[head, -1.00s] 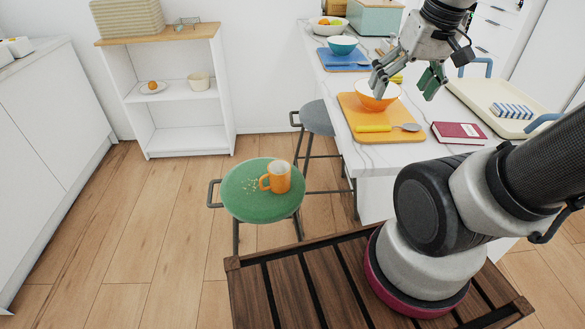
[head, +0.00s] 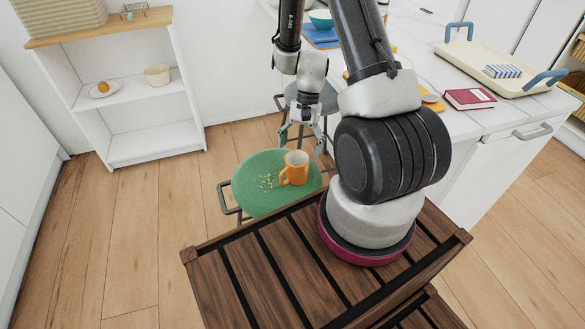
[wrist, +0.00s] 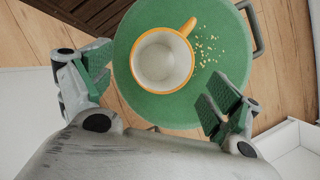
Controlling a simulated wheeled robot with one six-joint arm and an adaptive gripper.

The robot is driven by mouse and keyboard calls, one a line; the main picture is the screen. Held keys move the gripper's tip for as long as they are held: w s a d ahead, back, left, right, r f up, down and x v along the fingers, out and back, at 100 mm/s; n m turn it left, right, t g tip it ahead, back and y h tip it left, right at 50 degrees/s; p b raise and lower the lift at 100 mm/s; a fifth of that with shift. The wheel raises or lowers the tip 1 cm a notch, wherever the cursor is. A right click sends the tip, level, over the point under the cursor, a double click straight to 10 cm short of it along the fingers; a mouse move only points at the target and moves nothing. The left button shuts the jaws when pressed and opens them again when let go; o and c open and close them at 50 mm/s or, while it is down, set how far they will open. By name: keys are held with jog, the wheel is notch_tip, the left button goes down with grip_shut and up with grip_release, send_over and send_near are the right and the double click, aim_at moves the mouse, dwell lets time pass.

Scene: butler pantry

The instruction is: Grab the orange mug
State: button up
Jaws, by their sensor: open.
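The orange mug (head: 294,168) stands upright on the round green stool seat (head: 256,190), its handle toward the left in the head view. In the wrist view the mug (wrist: 163,60) shows from above, with a white inside and an orange rim, and its handle points to the upper right. My gripper (head: 302,140) is above and just behind the mug in the head view. In the wrist view my gripper (wrist: 158,92) is open, with its green-padded fingers wide apart to the left and right. The mug lies between and beyond them, and nothing is held.
Crumbs (head: 266,181) lie on the seat beside the mug. A grey stool (head: 318,98) and the white counter (head: 480,125) stand close behind and to the right. A white shelf (head: 135,110) is at the left. The wooden floor at the left is clear.

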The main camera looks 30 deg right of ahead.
aim_at(294, 182)
jog(key=x, duration=0.7)
jog(key=shift+a+f, duration=0.15)
jog(key=shift+a, duration=0.05)
jog(key=c, duration=1.3)
